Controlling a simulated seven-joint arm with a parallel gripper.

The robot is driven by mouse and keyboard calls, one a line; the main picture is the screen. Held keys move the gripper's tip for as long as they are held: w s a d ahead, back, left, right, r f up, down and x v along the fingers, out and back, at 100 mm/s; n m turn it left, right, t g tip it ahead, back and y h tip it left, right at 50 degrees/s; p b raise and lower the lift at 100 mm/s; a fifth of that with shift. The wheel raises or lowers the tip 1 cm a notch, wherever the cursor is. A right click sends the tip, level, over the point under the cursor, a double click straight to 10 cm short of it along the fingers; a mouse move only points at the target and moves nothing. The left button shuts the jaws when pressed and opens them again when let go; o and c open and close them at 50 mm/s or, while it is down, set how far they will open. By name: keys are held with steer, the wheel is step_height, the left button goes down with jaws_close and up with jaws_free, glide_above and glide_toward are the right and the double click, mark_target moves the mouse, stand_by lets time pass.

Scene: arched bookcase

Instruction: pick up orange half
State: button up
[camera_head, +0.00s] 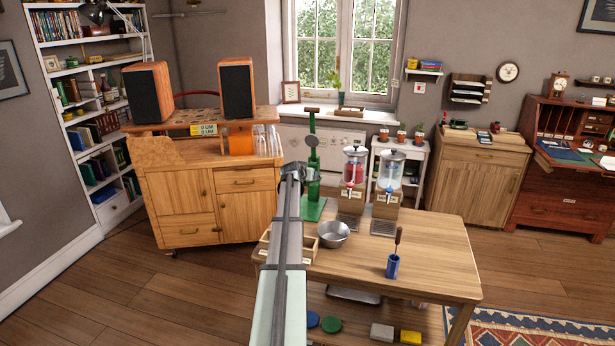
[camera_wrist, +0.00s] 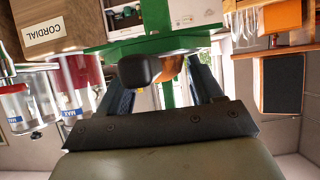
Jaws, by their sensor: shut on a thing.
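An orange piece (camera_wrist: 170,66), likely the orange half, shows in the wrist view between the fingers of my gripper (camera_wrist: 160,75). It is partly hidden by a dark rounded block, and I cannot see its full shape. My gripper is shut on it. In the head view my gripper (camera_head: 292,170) is at the far end of the arm, just left of the green press (camera_head: 312,165), and the orange half is hidden there. The green press also shows close by in the wrist view (camera_wrist: 175,42).
The wooden table (camera_head: 430,260) holds a metal bowl (camera_head: 333,235), two drink dispensers (camera_head: 388,178) and a blue holder (camera_head: 392,266) with a handled tool. A shallow wooden tray (camera_head: 264,246) is partly behind my arm. The table's front right is mostly clear.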

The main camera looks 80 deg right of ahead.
steer(key=shift+d+f, duration=0.35)
steer(key=shift+f, duration=0.35)
steer(key=shift+c, duration=0.7)
steer(key=shift+a, duration=0.1)
steer(key=shift+a+r, duration=0.1)
steer(key=shift+r, duration=0.05)
